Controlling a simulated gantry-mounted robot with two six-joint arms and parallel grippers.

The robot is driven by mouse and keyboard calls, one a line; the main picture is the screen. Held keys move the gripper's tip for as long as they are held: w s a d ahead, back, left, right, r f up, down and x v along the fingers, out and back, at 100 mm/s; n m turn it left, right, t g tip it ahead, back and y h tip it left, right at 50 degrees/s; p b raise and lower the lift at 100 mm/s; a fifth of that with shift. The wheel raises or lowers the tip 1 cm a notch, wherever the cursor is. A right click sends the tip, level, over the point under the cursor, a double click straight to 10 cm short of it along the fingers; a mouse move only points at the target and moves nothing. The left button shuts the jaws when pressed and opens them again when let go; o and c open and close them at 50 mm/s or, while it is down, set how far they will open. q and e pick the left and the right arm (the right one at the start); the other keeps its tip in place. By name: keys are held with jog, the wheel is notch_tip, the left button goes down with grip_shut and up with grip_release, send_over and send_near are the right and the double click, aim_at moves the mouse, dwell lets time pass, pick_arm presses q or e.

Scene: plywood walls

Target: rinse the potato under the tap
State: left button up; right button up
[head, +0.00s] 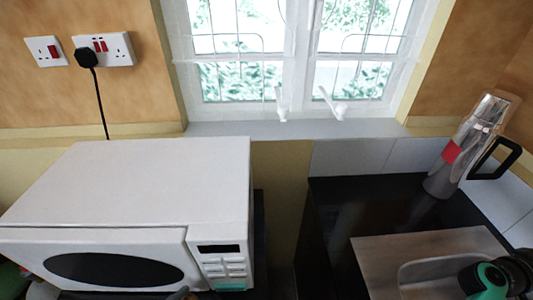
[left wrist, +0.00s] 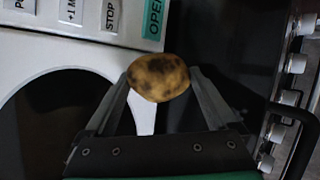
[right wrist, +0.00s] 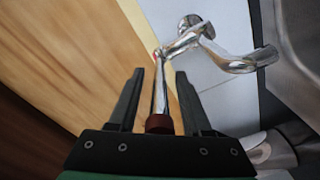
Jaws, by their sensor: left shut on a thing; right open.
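A brown potato (left wrist: 158,77) with dark patches is held between the fingertips of my left gripper (left wrist: 160,85), in front of the microwave's lower front. In the right wrist view, a chrome tap (right wrist: 238,62) sticks out from a pale tiled wall. A thin chrome lever (right wrist: 160,92) with a dark red end runs from it towards my right gripper (right wrist: 159,75). That gripper is open, its fingers on either side of the lever; I cannot tell whether they touch it. The sink (head: 430,268) is at the lower right of the head view, partly behind my right arm.
A white microwave (head: 140,185) fills the left. A stove with several knobs (left wrist: 282,133) shows in the left wrist view. A silver flask (head: 462,150) with a red band stands on the dark counter (head: 360,205) at the back right. A window (head: 290,55) is behind.

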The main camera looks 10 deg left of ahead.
jog(key=shift+d, duration=0.2)
jog(key=shift+c, duration=0.2)
grip_shut()
dwell(1.2)
